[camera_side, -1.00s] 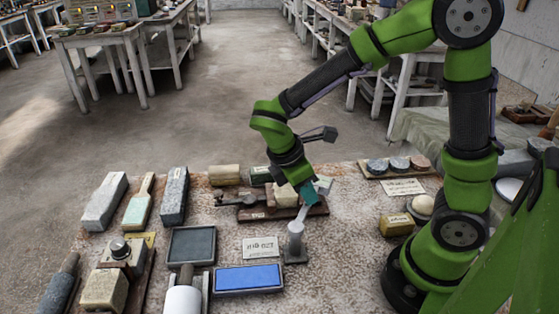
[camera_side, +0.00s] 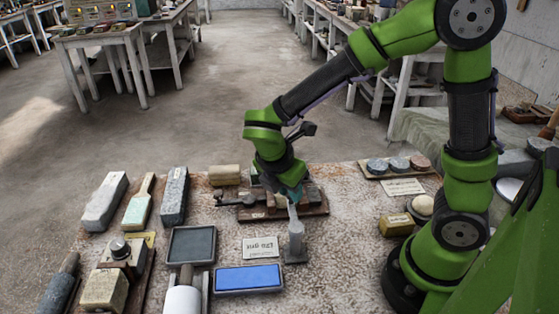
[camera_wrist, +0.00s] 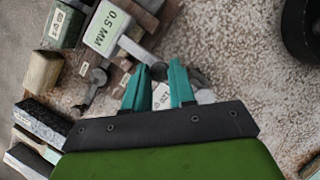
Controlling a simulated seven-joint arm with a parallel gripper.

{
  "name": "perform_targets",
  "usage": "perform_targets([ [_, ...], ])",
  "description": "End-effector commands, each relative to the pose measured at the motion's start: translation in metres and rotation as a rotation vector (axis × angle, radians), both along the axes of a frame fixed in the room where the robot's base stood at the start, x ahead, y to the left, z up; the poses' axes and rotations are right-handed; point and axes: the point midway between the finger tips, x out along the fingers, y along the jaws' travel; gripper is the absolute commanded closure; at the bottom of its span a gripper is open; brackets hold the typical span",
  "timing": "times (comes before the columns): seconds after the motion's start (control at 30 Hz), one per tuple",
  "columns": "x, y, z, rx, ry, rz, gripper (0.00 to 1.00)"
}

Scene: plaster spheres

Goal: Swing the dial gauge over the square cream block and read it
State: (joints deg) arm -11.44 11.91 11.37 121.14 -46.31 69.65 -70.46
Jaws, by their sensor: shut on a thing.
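The dial gauge has a grey post (camera_side: 296,246) with a pale arm leaning up from it toward the wooden base (camera_side: 318,209). In the wrist view its pale face, marked 0.5 MM (camera_wrist: 106,28), lies beyond my fingers, with the white arm running back between them. My gripper (camera_wrist: 157,88) is shut on that arm. In the side view my gripper (camera_side: 288,191) is low over the wooden base and hides most of the gauge face. The square cream block (camera_side: 281,202) sits on that base, partly covered by my gripper. The reading cannot be made out.
A grit card (camera_side: 262,247) and a blue stone in a tray (camera_side: 248,279) lie in front. A cream block (camera_side: 224,175) stands behind left, several stones farther left. Bare table shows right of the post.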

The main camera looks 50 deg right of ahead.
Motion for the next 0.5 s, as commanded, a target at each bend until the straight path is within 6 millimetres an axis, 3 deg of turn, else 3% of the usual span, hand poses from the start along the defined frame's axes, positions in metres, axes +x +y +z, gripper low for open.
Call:
perform_targets([
  [0.33, 0.0025, 0.0027, 0.0016, 0.003, -0.008, 0.014, 1.0],
  [0.37, 0.0025, 0.0027, 0.0016, 0.003, -0.008, 0.014, 0.71],
  [0.5, 0.002, 0.0021, 0.0012, 0.002, -0.006, 0.011, 0.51],
])
